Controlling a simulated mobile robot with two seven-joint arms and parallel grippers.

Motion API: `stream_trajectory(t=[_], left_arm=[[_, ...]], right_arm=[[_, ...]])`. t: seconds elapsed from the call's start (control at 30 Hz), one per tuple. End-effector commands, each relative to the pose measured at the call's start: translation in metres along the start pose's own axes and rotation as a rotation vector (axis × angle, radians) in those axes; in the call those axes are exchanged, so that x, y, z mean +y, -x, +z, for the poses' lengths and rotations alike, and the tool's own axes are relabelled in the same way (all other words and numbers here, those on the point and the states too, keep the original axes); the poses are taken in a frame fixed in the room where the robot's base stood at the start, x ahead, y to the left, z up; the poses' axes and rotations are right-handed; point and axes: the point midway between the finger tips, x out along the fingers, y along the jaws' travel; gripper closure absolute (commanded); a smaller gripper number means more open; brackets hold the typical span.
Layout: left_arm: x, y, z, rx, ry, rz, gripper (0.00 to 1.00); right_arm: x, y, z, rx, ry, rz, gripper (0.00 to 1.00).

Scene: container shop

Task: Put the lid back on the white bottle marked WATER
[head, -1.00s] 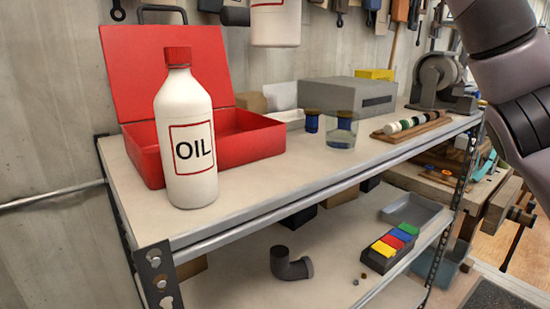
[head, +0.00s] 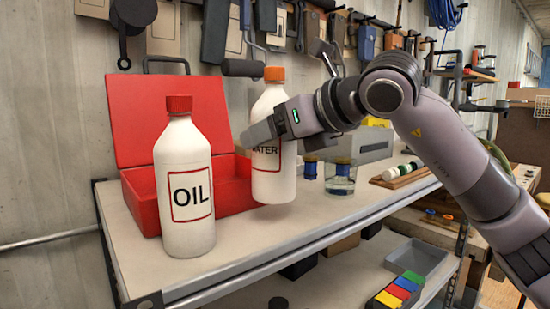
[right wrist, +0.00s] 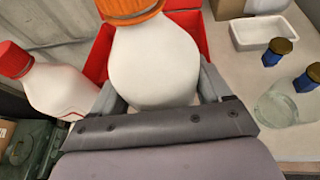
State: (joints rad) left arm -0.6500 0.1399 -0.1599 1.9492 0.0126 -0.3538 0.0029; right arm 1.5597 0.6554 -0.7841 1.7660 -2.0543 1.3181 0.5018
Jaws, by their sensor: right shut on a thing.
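The white bottle marked WATER (head: 272,178) is upright at the front of the red toolbox, its label partly covered by my gripper. An orange lid (head: 274,74) sits on its neck; the lid also shows at the top of the right wrist view (right wrist: 130,9). My right gripper (head: 258,134) is shut around the bottle's body, with a finger on each side in the right wrist view (right wrist: 158,88). The bottle's base is at or just above the shelf top; I cannot tell if it touches. My left gripper is not in view.
A white OIL bottle (head: 184,232) with a red cap stands left on the shelf (head: 255,238). The open red toolbox (head: 130,203) is behind. A glass jar (head: 340,183) and a small blue-and-gold item (head: 310,170) stand right. The shelf front between OIL bottle and jar is clear.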

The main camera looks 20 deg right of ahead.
Motion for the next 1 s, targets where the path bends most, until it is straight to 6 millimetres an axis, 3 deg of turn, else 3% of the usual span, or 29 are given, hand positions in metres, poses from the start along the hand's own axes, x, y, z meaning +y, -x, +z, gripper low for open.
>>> stream_trajectory(t=[0.27, 0.53, 0.93, 0.97, 1.0], left_arm=[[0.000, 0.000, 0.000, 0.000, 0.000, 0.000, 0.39], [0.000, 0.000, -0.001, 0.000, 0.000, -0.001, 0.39], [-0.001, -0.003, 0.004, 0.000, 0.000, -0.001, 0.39], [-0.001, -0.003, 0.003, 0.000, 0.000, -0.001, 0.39], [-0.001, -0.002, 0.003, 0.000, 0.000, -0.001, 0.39]], right_arm=[[0.000, -0.001, -0.003, 0.000, 0.001, 0.000, 1.00], [0.000, -0.014, -0.035, 0.001, 0.001, 0.000, 1.00], [0.000, -0.016, -0.039, -0.001, 0.001, 0.000, 1.00], [0.000, -0.015, -0.038, 0.000, 0.001, 0.000, 0.16], [0.000, -0.015, -0.038, 0.000, 0.001, 0.000, 0.03]])
